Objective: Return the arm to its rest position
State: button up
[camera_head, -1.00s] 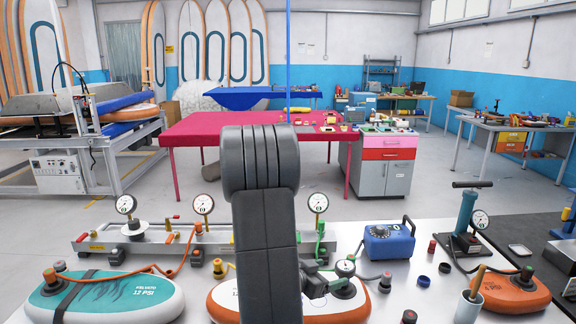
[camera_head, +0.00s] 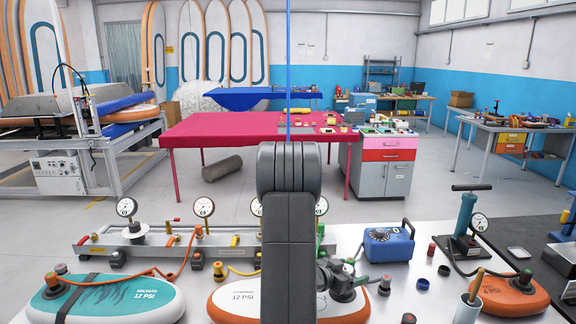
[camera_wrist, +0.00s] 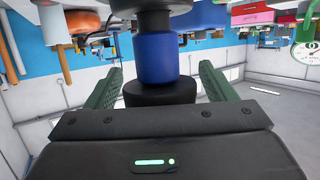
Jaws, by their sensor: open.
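My arm (camera_head: 288,235) stands upright in the middle of the head view, bent at its top joint. It hides my gripper's fingers there. In the wrist view, which is upside down, my gripper (camera_wrist: 161,66) is open with its two green fingers spread apart. A black and blue cylindrical fitting (camera_wrist: 158,58) appears between the fingers. I cannot tell how far it is from them, and the fingers do not look closed on it.
A white-and-orange board (camera_head: 235,302) lies behind my arm, with a dark valve (camera_head: 343,286) at its right. A teal board (camera_head: 110,300) lies left. A gauge rail (camera_head: 165,245) runs behind. A blue box (camera_head: 388,243) and orange board (camera_head: 508,298) are right.

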aim_at(349, 266)
notch_tip(349, 266, up, 3)
jog(key=shift+a+r+p, duration=0.1)
jog(key=shift+r+p, duration=0.05)
jog(key=shift+p, duration=0.7)
jog(key=shift+f+b, duration=0.2)
jog(key=shift+b, duration=0.35)
notch_tip(349, 266, up, 6)
jog(key=p, duration=0.4)
jog(key=shift+f, duration=0.1)
jog(key=shift+s, duration=0.1)
